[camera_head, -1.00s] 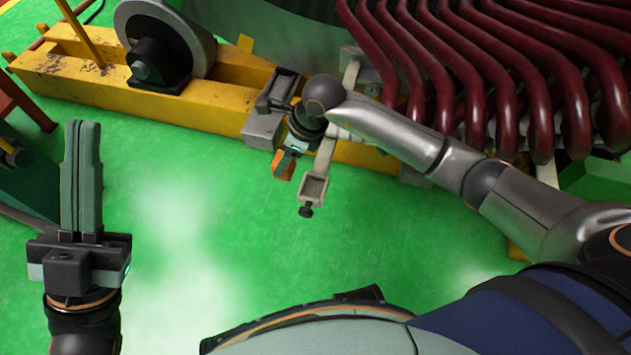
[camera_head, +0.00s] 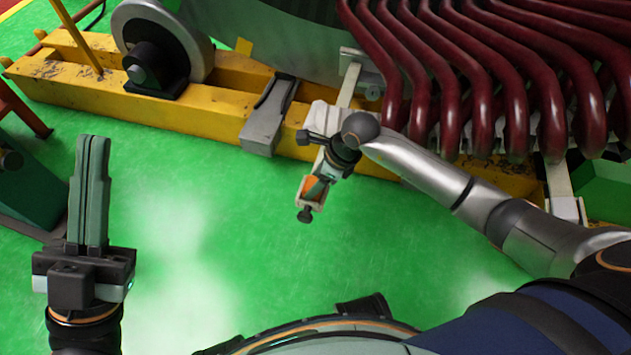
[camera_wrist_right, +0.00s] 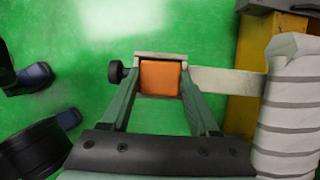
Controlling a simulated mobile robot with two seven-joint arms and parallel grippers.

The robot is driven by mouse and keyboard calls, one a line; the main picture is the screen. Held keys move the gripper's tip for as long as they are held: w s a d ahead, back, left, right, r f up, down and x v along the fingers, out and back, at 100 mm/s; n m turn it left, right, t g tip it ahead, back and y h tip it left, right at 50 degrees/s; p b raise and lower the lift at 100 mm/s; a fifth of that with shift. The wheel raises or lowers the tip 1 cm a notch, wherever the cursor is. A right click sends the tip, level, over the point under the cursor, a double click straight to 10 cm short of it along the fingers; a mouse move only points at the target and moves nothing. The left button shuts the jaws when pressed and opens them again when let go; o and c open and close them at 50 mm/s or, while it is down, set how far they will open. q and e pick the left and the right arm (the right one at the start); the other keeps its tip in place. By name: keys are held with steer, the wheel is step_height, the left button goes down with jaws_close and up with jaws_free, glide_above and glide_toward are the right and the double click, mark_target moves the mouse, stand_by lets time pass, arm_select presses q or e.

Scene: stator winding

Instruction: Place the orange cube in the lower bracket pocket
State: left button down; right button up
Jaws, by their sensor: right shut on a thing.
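The orange cube (camera_head: 312,187) is at the pocket at the end of the lower bracket (camera_head: 304,203). In the right wrist view the cube (camera_wrist_right: 160,78) shows inside the frame of the pocket (camera_wrist_right: 162,56), with the pocket's rim along its far side. My right gripper (camera_head: 318,186) is shut on the cube, one finger on either side of it in the wrist view (camera_wrist_right: 160,88). How deep the cube sits in the pocket I cannot tell. My left gripper (camera_head: 91,140) is empty, far to the left over the floor, its two fingers close together.
A dark knob (camera_wrist_right: 117,72) sticks out from the pocket's end. A yellow beam (camera_head: 220,115) with a grey block (camera_head: 268,125) runs behind. Thick dark-red coils (camera_head: 480,80) fill the upper right. A pale wrapped bar (camera_wrist_right: 288,110) stands close to the right gripper. Green floor is free in front.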

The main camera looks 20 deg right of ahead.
steer(key=shift+f, duration=0.2)
steer(key=o, duration=1.4)
steer(key=shift+r, duration=0.1)
